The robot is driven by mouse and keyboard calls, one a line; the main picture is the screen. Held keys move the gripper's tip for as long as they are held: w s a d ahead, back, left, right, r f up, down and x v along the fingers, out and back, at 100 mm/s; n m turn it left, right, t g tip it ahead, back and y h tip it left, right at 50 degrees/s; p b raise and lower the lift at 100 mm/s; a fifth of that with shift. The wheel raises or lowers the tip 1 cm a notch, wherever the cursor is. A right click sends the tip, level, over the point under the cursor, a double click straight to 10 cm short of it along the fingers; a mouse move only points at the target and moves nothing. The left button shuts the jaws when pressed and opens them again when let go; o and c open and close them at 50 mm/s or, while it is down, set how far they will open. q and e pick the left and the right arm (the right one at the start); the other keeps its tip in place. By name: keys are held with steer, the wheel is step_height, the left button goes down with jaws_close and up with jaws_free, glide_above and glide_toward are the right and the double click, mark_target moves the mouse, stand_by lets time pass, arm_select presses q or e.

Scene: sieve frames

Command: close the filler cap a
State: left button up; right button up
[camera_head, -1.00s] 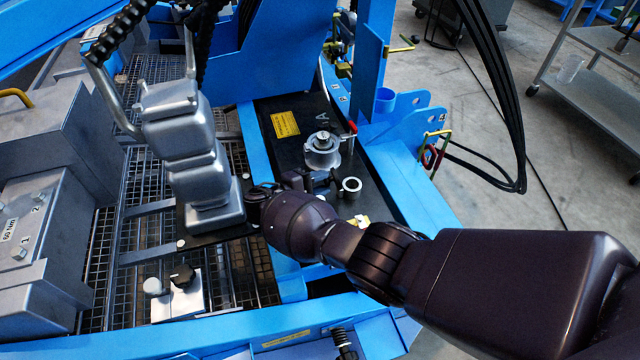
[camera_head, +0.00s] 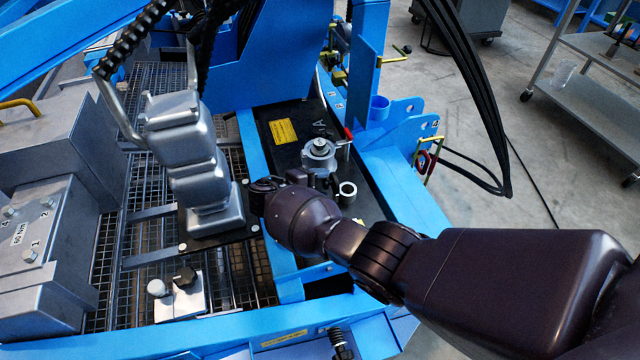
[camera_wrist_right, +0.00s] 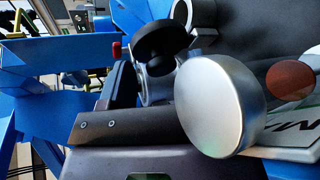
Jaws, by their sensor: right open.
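The silver filler fitting with its round cap (camera_head: 319,148) stands on the black top plate below the letter A, with a red-tipped lever (camera_head: 348,133) beside it. I cannot tell from the head view whether the cap is seated. My left gripper is out of view.
A short silver tube (camera_head: 347,190) stands close to the right of my gripper. A stacked grey metal block (camera_head: 190,150) rises at the left. Blue frame walls (camera_head: 368,70) border the plate behind and right. Black hoses (camera_head: 480,90) hang at the right.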

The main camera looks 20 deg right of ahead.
steer(key=shift+a+r, duration=0.1)
steer(key=shift+a, duration=0.2)
arm_select(q)
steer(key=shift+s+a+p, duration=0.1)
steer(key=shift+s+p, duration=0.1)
steer(key=shift+p, duration=0.25)
arm_select(e)
steer(key=v, duration=1)
steer(key=shift+s, duration=0.15)
